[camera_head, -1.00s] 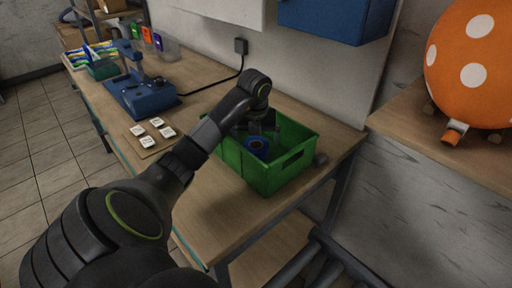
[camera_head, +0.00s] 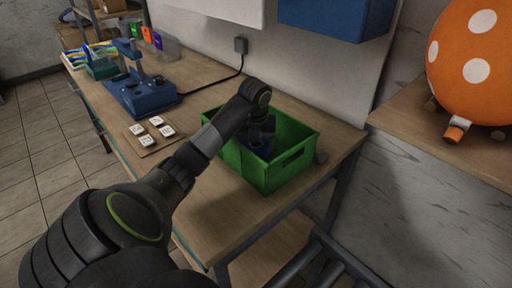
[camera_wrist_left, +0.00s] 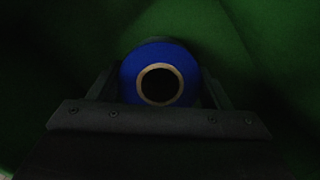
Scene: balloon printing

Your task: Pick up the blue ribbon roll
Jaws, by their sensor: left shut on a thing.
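The blue ribbon roll (camera_wrist_left: 132,76) is between the two fingers of my left gripper (camera_wrist_left: 158,90) in the left wrist view. Its round end and the tan ring around its dark core face the camera. In the head view a little of the blue roll (camera_head: 259,153) shows inside the green bin (camera_head: 272,177), under my left gripper (camera_head: 262,142). My left gripper is shut on the roll, down inside the bin. Gripper and arm hide most of the roll in the head view. My right gripper is not in view.
The bin stands on a wooden workbench (camera_head: 215,230). A blue machine (camera_head: 142,95) and a small board with white tiles (camera_head: 142,136) are to its left. An orange balloon with white spots (camera_head: 470,60) rests on a shelf at right. A black cable runs along the wall.

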